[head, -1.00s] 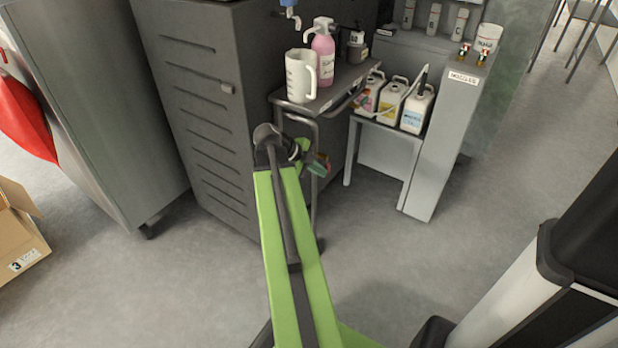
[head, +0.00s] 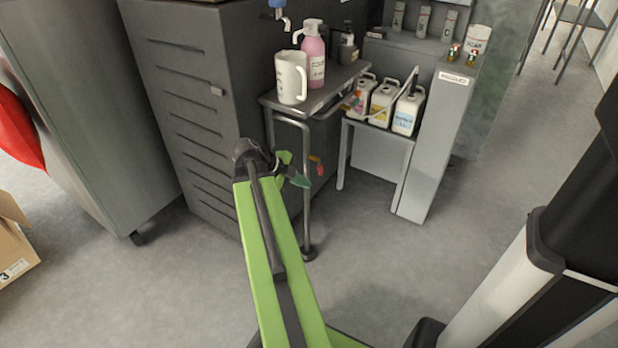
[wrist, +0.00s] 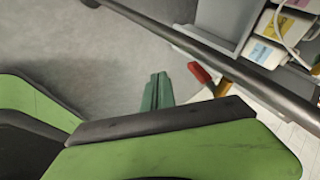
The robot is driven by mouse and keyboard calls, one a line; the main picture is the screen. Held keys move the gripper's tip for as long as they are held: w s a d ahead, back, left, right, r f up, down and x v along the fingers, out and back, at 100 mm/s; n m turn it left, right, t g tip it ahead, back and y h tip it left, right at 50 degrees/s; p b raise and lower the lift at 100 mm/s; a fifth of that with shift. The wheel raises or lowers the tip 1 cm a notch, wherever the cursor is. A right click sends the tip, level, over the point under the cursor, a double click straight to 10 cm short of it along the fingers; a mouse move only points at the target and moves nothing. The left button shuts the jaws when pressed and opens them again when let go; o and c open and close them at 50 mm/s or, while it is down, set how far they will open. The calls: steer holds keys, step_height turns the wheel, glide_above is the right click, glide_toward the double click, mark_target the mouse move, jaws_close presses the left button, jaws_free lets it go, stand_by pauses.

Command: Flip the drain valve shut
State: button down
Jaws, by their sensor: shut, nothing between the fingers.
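The drain valve's red handle (head: 317,164) shows in the head view just behind the cart's front leg, low beside the dark cabinet. In the wrist view the red handle (wrist: 201,73) slants beside a dark rail, with a small yellow-orange part near it. My gripper (head: 299,180) is shut and empty, its green fingertips just left of and slightly below the handle in the head view. In the wrist view my gripper (wrist: 158,92) points up to the left of the handle, with a small gap in the picture. The valve body is mostly hidden.
A metal cart (head: 330,88) carries a white jug (head: 291,78) and a pink spray bottle (head: 314,55) above the valve. Its leg (head: 307,190) stands close to my gripper. Several white canisters (head: 407,110) stand on a low shelf at right. The floor in front is clear.

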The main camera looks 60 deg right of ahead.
steer(key=p+v, duration=0.5)
steer(key=v, duration=0.4)
steer(key=shift+w+a, duration=0.2)
steer(key=shift+a, duration=0.25)
steer(key=shift+f, duration=0.1)
steer(key=w+a+f+n+t+y, duration=0.1)
steer(key=w+a+f+n+t, duration=0.1)
steer(key=w+a+n, duration=0.6)
steer(key=w+a+f+n+t+y, duration=0.1)
steer(key=w+a+f+n+t, duration=0.15)
steer(key=w+a+n, duration=0.65)
steer(key=w+a+f+n+y, duration=0.2)
steer(key=a+n+y, duration=0.2)
steer(key=a+n, duration=1.5)
steer(key=a, duration=0.9)
steer(key=shift+w+a+t+y, duration=0.2)
steer(key=shift+a+t+y, duration=0.15)
steer(key=shift+a+y, duration=0.05)
